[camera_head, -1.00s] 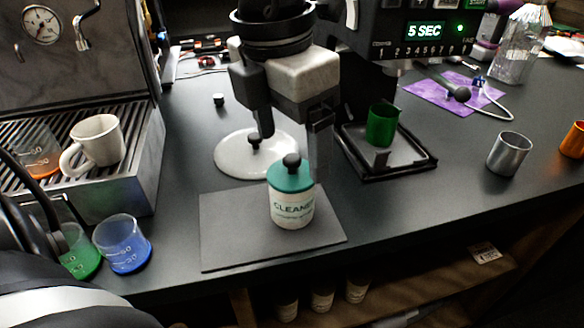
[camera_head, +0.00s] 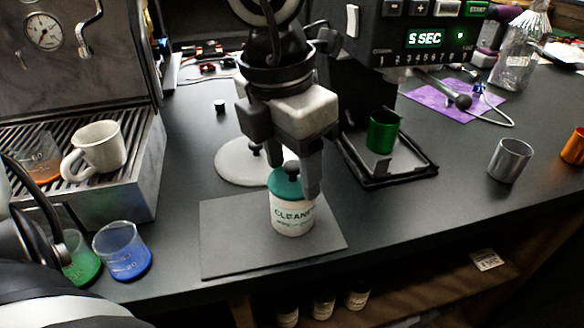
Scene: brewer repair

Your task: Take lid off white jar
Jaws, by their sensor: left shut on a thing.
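The white jar (camera_head: 293,217) labelled "CLEANER" stands upright on a dark grey mat (camera_head: 228,250). Its teal lid (camera_head: 284,187) with a black knob (camera_head: 291,167) sits on top of it. My left gripper (camera_head: 292,172) comes down from above, with its fingers to either side of the knob. It is shut on the lid's knob. One finger hides part of the lid's right side. My right gripper is not in view.
A white round plate (camera_head: 232,163) lies behind the jar. A black tray (camera_head: 415,168) with a green cup (camera_head: 382,131) stands to the right. A blue beaker (camera_head: 122,252), a green beaker (camera_head: 82,262) and a white mug (camera_head: 97,147) are at left. A metal cup (camera_head: 510,158) is farther right.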

